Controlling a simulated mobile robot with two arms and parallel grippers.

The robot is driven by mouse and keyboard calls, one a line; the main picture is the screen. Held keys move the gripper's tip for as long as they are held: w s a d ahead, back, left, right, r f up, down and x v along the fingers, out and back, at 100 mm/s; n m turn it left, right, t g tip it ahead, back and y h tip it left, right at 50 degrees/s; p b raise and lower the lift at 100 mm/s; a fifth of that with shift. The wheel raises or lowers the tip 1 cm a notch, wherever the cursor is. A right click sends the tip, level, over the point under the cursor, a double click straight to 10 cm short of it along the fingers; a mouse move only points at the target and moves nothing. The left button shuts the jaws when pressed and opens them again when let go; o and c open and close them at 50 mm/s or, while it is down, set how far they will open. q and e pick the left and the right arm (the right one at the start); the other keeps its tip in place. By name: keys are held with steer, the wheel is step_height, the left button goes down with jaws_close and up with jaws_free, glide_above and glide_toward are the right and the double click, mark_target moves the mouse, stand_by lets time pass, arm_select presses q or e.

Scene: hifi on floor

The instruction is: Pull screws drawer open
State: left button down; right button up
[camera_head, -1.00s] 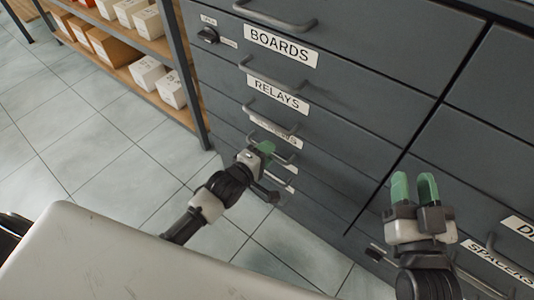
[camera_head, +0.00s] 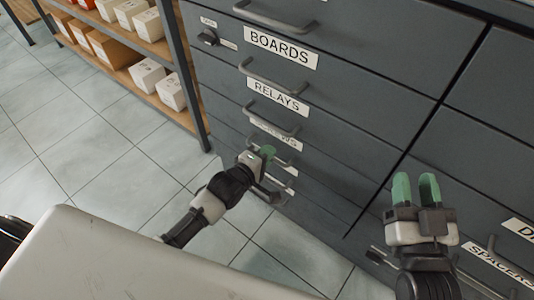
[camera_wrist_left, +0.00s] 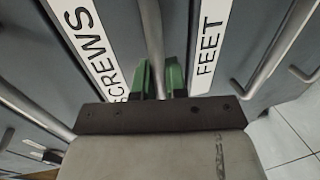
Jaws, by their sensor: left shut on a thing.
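The SCREWS label (camera_wrist_left: 85,40) is on a grey drawer front in the left wrist view; in the head view the label (camera_head: 284,138) is partly hidden. My left gripper (camera_head: 267,153) is low at the cabinet, and its green fingers also show in the left wrist view (camera_wrist_left: 160,80). They are shut on the bar handle (camera_wrist_left: 152,35) between the SCREWS and FEET labels. I cannot tell whether the drawer stands out from the cabinet. My right gripper (camera_head: 416,188) is open and empty, in front of the cabinet at the right.
The BOARDS label (camera_head: 281,46) and RELAYS label (camera_head: 278,96) mark drawers above. The FEET label (camera_wrist_left: 210,45) marks the neighbouring drawer. A SPACERS label (camera_head: 497,266) is at lower right. A shelf with boxes (camera_head: 172,92) stands left. Tiled floor (camera_head: 95,150) is clear.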

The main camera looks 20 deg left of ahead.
arm_select(q)
steer(key=shift+s, duration=0.15)
arm_select(e)
steer(key=shift+f, duration=0.1)
